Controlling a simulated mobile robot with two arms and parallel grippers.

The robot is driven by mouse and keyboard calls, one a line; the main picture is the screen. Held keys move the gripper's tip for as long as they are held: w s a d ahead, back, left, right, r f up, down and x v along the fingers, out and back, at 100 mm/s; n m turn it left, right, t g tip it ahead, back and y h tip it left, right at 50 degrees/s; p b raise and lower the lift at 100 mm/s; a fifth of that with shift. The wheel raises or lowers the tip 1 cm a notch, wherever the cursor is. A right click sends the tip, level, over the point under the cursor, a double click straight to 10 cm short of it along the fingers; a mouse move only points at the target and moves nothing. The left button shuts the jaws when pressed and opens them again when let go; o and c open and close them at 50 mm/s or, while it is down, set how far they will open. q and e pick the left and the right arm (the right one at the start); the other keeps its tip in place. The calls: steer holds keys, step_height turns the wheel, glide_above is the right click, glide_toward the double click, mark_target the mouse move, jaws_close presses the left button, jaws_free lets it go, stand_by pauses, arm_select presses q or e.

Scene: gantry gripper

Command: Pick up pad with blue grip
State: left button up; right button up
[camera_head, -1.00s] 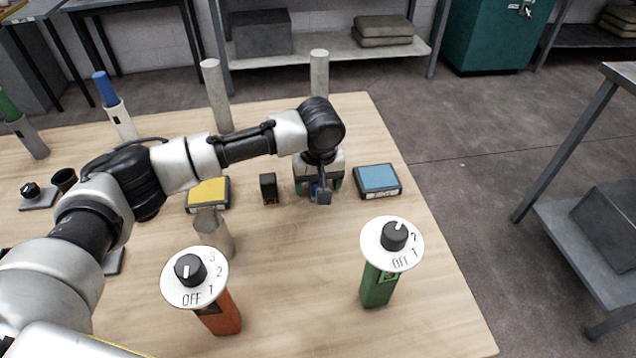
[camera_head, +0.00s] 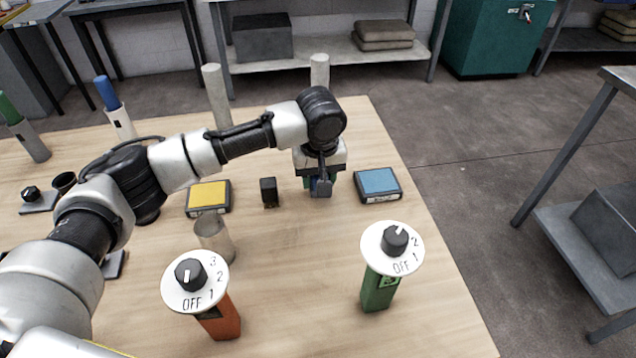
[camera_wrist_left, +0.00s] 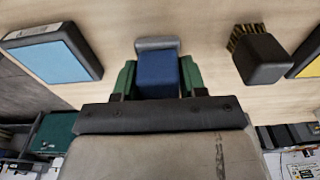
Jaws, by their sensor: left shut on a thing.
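The pad with the blue grip (camera_wrist_left: 157,72) is in the wrist view, a blue block with a grey pad (camera_wrist_left: 157,43) at its far end. My left gripper (camera_wrist_left: 157,80) is shut on the blue grip, with a green finger at each side. In the head view my left gripper (camera_head: 320,183) points down at the table, between a black block and a blue-topped box. The pad shows there only as a small dark blue and grey shape, partly hidden by the gripper. I cannot tell whether it touches the table. My right gripper is not in view.
The blue-topped box (camera_head: 377,182) is close to the right of the gripper. The black block (camera_head: 269,191), with bristles in the wrist view, and a yellow-topped box (camera_head: 208,196) stand to the left. Dial posts (camera_head: 393,247) stand nearer. The table (camera_head: 300,280) between them is clear.

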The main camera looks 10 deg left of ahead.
arm_select(q)
steer(key=d+r, duration=0.8)
steer(key=d, duration=0.3)
steer(key=shift+w+d, duration=0.3)
steer(key=shift+d, duration=0.05)
steer(key=shift+r, duration=0.1)
